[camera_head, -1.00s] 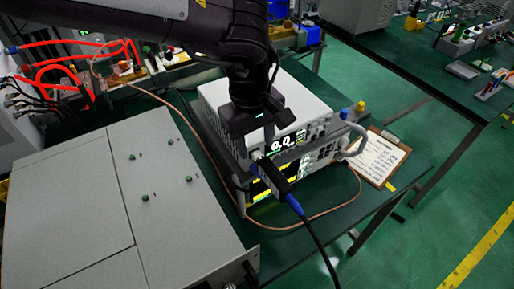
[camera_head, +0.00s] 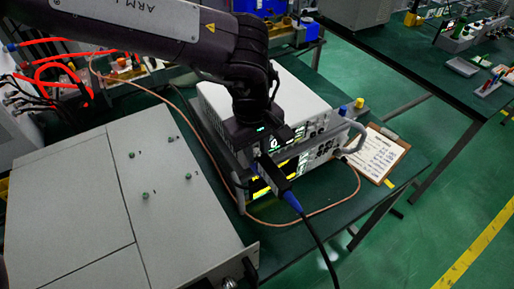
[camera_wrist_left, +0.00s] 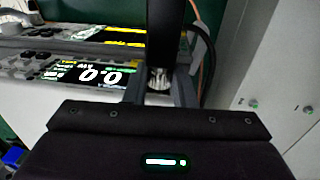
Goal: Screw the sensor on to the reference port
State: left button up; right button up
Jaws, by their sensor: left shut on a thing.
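The sensor (camera_head: 273,178) is a slim black body with a blue collar at its cable end, and a black cable runs down from it. My left gripper (camera_head: 262,156) is shut on it, in front of the stacked bench instruments. In the left wrist view the sensor (camera_wrist_left: 175,35) extends up between the fingers of my left gripper (camera_wrist_left: 160,92), with its silvery threaded connector (camera_wrist_left: 158,78) showing. The upper instrument (camera_head: 292,92) has a lit display reading 0.0 in the wrist view (camera_wrist_left: 97,76). I cannot make out the reference port. My right gripper is not in view.
A large grey cabinet (camera_head: 75,190) with small green knobs stands at the left. A copper-coloured cable (camera_head: 330,208) loops around the instruments. A clipboard (camera_head: 378,153) lies on the green bench at the right. Grey handles project from the instrument front.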

pick_arm(q)
jog(key=shift+w+d+r+g+y+p, duration=0.15)
jog(key=shift+g+y+p, duration=0.5)
jog(key=shift+p, duration=0.95)
jog(key=shift+d+r+g+y+p, duration=0.1)
jog(key=shift+g+y+p, duration=0.35)
jog(key=shift+y+p, duration=0.75)
jog(key=shift+w+f+p, duration=0.1)
jog(key=shift+f+p, duration=0.15)
jog(key=shift+p, duration=0.5)
jog(key=o, duration=1)
jog(key=shift+b+v, duration=0.65)
jog(key=shift+v, duration=3.2)
jog(key=shift+w, duration=0.1)
